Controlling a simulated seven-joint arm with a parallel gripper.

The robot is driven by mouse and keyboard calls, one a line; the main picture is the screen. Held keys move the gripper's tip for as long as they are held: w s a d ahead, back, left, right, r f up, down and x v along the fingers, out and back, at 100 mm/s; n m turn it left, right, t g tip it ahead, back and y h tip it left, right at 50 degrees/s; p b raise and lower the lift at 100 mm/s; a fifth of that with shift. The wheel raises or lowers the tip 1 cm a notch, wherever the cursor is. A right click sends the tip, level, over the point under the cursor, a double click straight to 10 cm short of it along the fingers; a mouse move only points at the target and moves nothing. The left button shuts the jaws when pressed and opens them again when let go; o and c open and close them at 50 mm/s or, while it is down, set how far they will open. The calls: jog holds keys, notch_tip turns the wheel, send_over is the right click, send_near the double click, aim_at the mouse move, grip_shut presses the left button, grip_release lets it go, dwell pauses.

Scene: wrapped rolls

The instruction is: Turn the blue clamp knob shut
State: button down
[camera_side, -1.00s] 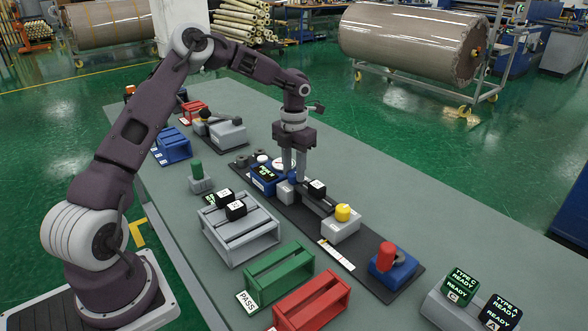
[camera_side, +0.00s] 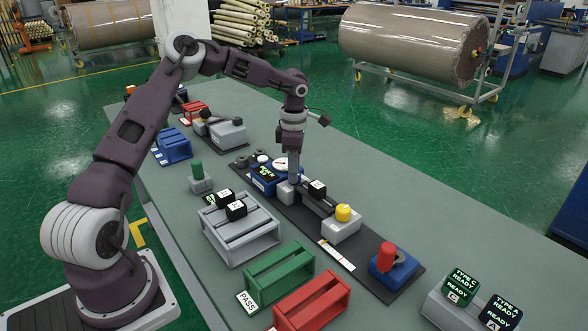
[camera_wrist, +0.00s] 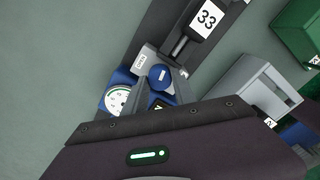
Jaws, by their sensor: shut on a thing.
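The blue clamp knob (camera_wrist: 160,77) is round with a pale line across its top. In the wrist view it sits between my gripper's fingers. My gripper (camera_side: 294,181) points down and is shut on the knob; in the side view the fingers mostly hide it. The knob is on a grey clamp block (camera_side: 286,194).
A blue display unit (camera_side: 263,180) and white dial (camera_wrist: 117,100) stand close to the knob. A yellow knob (camera_side: 343,212) and red knob (camera_side: 387,255) are farther along the dark base. A grey rack (camera_side: 240,245), green tray (camera_side: 278,275) and red tray (camera_side: 312,303) stand nearer the front.

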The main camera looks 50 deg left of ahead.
jog(key=m, duration=0.4)
jog(key=shift+a+m, duration=0.1)
jog(key=shift+m, duration=2)
jog(key=c, duration=1)
grip_release()
notch_tip(320, 180, up, 7)
jog(key=shift+r, duration=0.1)
jog(key=shift+w, duration=0.1)
